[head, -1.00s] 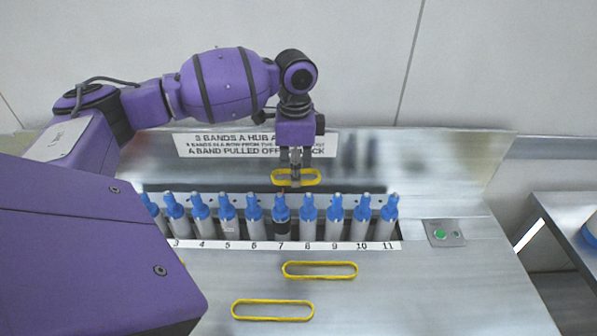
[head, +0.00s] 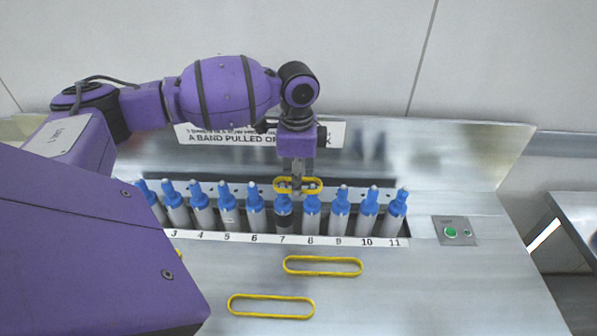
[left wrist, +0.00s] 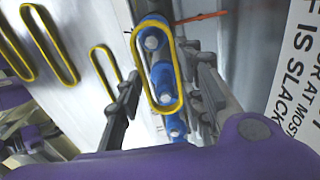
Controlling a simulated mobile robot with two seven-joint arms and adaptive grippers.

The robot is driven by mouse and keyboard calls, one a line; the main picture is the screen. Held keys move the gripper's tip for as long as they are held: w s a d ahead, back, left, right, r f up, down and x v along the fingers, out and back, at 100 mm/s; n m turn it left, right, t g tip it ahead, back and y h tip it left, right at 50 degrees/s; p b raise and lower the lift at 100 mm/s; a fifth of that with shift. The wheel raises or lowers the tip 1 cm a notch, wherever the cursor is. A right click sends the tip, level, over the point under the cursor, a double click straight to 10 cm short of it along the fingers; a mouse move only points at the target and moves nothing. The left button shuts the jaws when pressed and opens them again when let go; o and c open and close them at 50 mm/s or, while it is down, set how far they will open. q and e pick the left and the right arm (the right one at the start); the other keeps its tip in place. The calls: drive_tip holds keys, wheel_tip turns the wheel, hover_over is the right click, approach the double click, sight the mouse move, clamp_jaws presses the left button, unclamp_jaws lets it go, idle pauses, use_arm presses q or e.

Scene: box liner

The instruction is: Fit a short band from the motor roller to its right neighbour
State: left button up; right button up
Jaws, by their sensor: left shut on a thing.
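My left gripper (head: 297,180) is shut on a short yellow band (head: 312,192), holding it at the tops of the rollers above 7 and 8. The motor roller (head: 283,223), at 7, has a dark sleeve under its blue cap. Its right neighbour (head: 311,225), at 8, is plain grey with a blue cap. In the left wrist view the band (left wrist: 180,75) appears as a long loop framing blue caps, between my left fingers (left wrist: 165,95). I cannot tell whether it is around the caps or just above them. My right gripper is not in view.
Two longer yellow bands, one nearer the row (head: 323,274) and one in front (head: 271,318), lie on the bench (head: 400,300). Other blue-capped rollers flank the pair closely. A sign (head: 205,137) stands behind. A green button panel (head: 455,231) is at right.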

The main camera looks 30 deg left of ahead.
use_arm(q)
drive_tip(key=shift+f, duration=1.6)
drive_tip(key=o, duration=0.9)
drive_tip(key=shift+o, duration=0.2)
wheel_tip(320, 180, up, 12)
drive_tip(key=shift+s+f, duration=0.1)
